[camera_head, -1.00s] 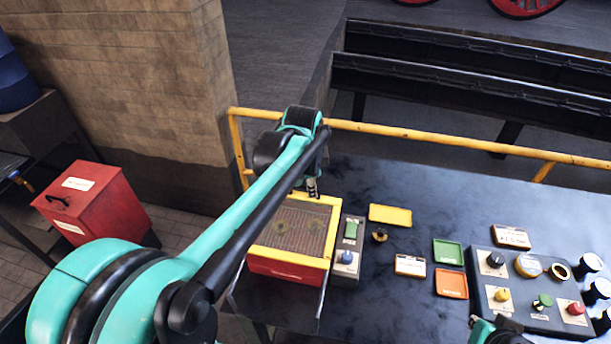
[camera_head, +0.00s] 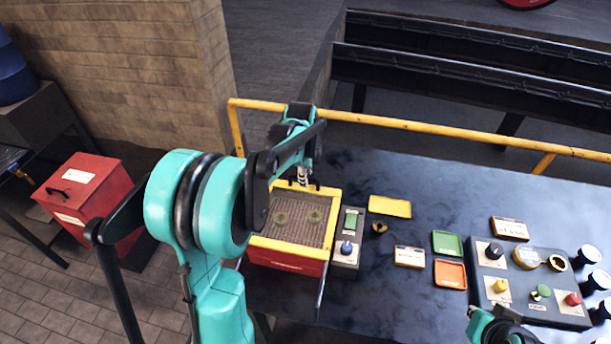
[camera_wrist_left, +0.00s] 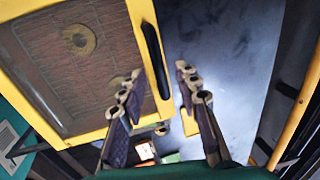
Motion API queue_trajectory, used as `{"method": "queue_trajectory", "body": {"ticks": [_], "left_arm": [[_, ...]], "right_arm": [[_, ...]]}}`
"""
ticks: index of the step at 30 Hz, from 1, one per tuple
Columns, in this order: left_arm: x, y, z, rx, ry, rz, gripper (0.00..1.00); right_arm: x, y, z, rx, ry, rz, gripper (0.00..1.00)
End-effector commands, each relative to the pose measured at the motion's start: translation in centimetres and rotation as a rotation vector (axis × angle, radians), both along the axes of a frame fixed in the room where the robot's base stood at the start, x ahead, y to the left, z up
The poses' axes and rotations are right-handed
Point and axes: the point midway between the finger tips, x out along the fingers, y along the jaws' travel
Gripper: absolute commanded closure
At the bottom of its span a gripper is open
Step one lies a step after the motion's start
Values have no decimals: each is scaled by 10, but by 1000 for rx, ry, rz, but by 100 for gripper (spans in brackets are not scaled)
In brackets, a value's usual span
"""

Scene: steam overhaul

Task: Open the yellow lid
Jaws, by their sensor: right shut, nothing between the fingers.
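The yellow lid (camera_head: 335,216) is a yellow frame around a brown mesh, lying flat on a red box (camera_head: 288,261). In the left wrist view, the lid (camera_wrist_left: 120,20) has a black bar handle (camera_wrist_left: 154,58) along one edge. My left gripper (camera_head: 303,180) is at the lid's far edge in the head view. In the wrist view, my left gripper (camera_wrist_left: 160,85) is open, its fingers to either side of the handle's line; contact cannot be told. My right gripper (camera_head: 502,330) is at the bottom edge of the head view, its fingertips hardly visible.
A grey switch box (camera_head: 346,260) stands right beside the red box. A yellow tray (camera_head: 390,206), green tray (camera_head: 447,243) and orange tray (camera_head: 450,274) lie on the dark table. A control panel (camera_head: 520,285) is at right. A yellow rail (camera_head: 430,128) runs behind.

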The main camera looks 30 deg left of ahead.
Motion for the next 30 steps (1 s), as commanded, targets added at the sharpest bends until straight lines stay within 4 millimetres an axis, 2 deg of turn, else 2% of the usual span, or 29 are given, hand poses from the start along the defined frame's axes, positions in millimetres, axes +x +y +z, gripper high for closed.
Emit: {"method": "queue_trajectory", "body": {"ticks": [6, 7, 10, 20, 26, 30], "left_arm": [[0, 0, 0, 0, 0, 0, 68], [0, 0, 0, 0, 0, 0, 73], [0, 0, 0, 0, 0, 0, 99], [-5, -1, 0, 0, 0, 0, 100], [-35, -10, 1, 0, 1, 0, 100], [-70, -20, 1, 0, 1, 0, 100]], "right_arm": [[0, 0, 0, 0, 0, 0, 100], [0, 0, 0, 0, 0, 0, 100], [0, 0, 0, 0, 0, 0, 100], [0, 0, 1, 0, 0, 0, 100], [0, 0, 4, 0, 0, 0, 100], [0, 0, 9, 0, 0, 0, 100]]}}
